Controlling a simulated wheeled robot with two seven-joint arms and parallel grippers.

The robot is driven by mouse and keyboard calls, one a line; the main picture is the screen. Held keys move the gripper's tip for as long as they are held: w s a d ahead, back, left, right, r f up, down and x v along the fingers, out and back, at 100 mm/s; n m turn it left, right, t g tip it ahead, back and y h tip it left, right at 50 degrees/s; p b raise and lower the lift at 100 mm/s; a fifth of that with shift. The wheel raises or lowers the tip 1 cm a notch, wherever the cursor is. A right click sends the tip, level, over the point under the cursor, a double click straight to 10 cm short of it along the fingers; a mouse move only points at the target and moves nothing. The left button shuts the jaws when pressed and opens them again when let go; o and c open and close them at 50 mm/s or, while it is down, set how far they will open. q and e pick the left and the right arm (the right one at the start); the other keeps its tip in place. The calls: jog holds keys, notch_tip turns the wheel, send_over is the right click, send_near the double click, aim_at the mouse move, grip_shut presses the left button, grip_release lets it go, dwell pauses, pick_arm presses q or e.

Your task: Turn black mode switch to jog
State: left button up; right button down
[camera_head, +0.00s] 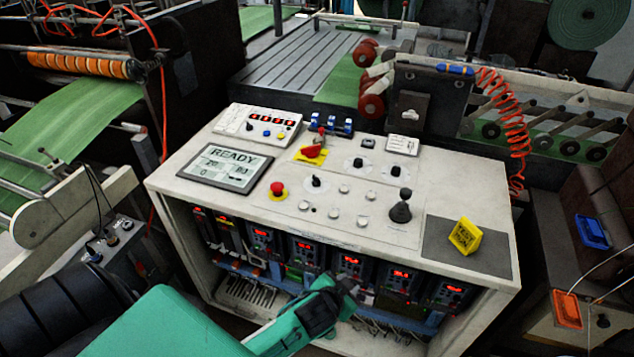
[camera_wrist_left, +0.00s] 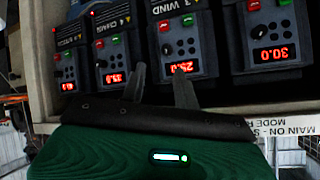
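The white control panel (camera_head: 340,228) carries several small black rotary knobs: one near the middle (camera_head: 316,181), one behind it (camera_head: 357,163) and one to its right (camera_head: 395,171). Their labels are too small to read, so I cannot tell which is the mode switch. My left gripper (camera_head: 350,283) is in front of the cabinet, below the panel's front edge and apart from the knobs. In the left wrist view its two fingers (camera_wrist_left: 160,78) stand apart with nothing between them, facing the drive modules. My right gripper is not in view.
A red mushroom button (camera_head: 278,188), a red handle on a yellow plate (camera_head: 313,150), and a black joystick (camera_head: 400,208) stand up from the panel. A display (camera_head: 226,167) reads READY. A yellow object (camera_head: 465,236) lies on a grey mat. Drive modules (camera_head: 350,262) fill the open cabinet front.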

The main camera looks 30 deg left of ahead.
pick_arm(q)
jog(key=w+d+r+t+p, duration=0.1)
jog(key=w+r+t, duration=0.1)
jog(key=r, duration=0.6)
jog(key=w+d+r+t, duration=0.1)
jog(key=w+r+t, duration=0.1)
jog(key=r, duration=0.7)
jog(key=w+d+r+m+g+h, duration=0.2)
jog(key=w+d+r+m+h, duration=0.2)
jog(key=d+r+m+h, duration=0.35)
jog(key=w+d+r+m+g+h, duration=0.2)
jog(key=w+d+r+m+h, duration=0.3)
jog(key=m+h, duration=0.5)
jog(key=m+g+y+p, duration=0.1)
jog(key=m+g+y, duration=0.2)
jog(key=g+y, duration=1.1)
send_near(316, 177)
jog(key=s+d+f+t+y+p, duration=0.1)
jog(key=f, duration=0.1)
jog(key=d+f+t+y+p, duration=0.1)
jog(key=f, duration=0.1)
jog(key=s+d+f+t+y+p, duration=0.1)
jog(key=f+p, duration=0.1)
jog(key=f, duration=0.1)
jog(key=shift+s, duration=0.3)
jog(key=shift+f, duration=0.45)
